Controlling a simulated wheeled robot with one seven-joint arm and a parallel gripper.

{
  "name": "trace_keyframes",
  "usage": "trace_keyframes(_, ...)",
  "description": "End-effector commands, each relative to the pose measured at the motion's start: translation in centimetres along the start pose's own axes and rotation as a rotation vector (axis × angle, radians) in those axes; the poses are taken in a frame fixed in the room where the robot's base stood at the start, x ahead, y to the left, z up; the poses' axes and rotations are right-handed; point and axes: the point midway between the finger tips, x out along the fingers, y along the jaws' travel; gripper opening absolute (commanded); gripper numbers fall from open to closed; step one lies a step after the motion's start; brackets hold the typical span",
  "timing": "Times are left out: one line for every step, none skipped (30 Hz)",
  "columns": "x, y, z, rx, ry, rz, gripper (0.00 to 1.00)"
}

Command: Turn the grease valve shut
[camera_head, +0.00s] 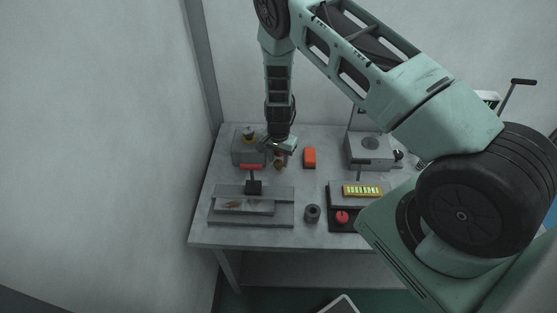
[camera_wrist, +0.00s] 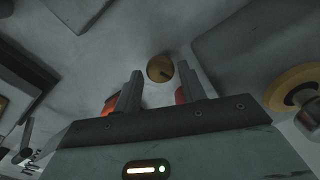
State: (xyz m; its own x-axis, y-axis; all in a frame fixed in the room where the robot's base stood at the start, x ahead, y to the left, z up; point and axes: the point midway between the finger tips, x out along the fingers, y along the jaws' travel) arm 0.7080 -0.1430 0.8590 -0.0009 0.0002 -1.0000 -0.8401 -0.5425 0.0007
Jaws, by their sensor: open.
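My gripper (camera_head: 279,150) hangs pointing down beside the right side of a grey box. In the wrist view its two fingers (camera_wrist: 163,92) stand apart, open, with no object held between them. A small round brass piece (camera_wrist: 160,68) shows beyond and between the fingertips; it also shows just below my gripper in the head view (camera_head: 279,165). A bit of red (camera_wrist: 181,96) shows against the inner side of the right finger, mostly hidden. I cannot tell which of these is the grease valve's handle, or whether a finger touches it.
The grey box (camera_head: 242,154) carries a yellow-and-black knob (camera_head: 249,133), and a red bar (camera_head: 250,166) is in front. An orange block (camera_head: 309,157) stands to the right. A flat grey fixture (camera_head: 225,217), a dark cylinder (camera_head: 312,213) and a red button (camera_head: 342,216) are nearer the front edge.

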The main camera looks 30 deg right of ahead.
Motion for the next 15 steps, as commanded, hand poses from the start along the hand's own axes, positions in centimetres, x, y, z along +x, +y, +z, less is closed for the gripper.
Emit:
trace_keyframes(0.5, 0.0, 0.0, 0.0, -0.001, 0.002, 0.41)
trace_keyframes(0.9, 0.0, 0.0, -0.001, 0.0, 0.0, 0.41)
trace_keyframes(1.3, -0.1, 0.0, -0.001, 0.0, 0.0, 0.41)
trace_keyframes(1.6, 0.0, 0.0, -0.001, 0.0, 0.0, 0.41)
trace_keyframes(1.8, 0.0, 0.0, -0.001, 0.0, 0.0, 0.41)
trace_keyframes(2.0, -0.1, 0.0, -0.001, 0.0, 0.0, 0.41)
trace_keyframes(2.2, -0.1, 0.0, -0.001, 0.0, 0.0, 0.41)
trace_keyframes(2.3, -0.1, 0.0, -0.001, 0.0, 0.0, 0.41)
trace_keyframes(2.4, -0.1, 0.0, -0.001, 0.0, -0.001, 0.41)
trace_keyframes(2.5, -0.1, 0.0, -0.001, 0.0, -0.001, 0.41)
trace_keyframes(2.5, -0.1, 0.0, 0.0, 0.0, -0.001, 0.41)
trace_keyframes(2.5, -0.1, 0.0, 0.0, 0.0, -0.001, 0.41)
trace_keyframes(2.6, -0.1, 0.0, -0.001, 0.0, -0.001, 0.41)
trace_keyframes(2.6, -0.1, 0.0, 0.0, 0.0, -0.001, 0.41)
trace_keyframes(2.5, -0.1, 0.0, 0.0, 0.0, -0.001, 0.41)
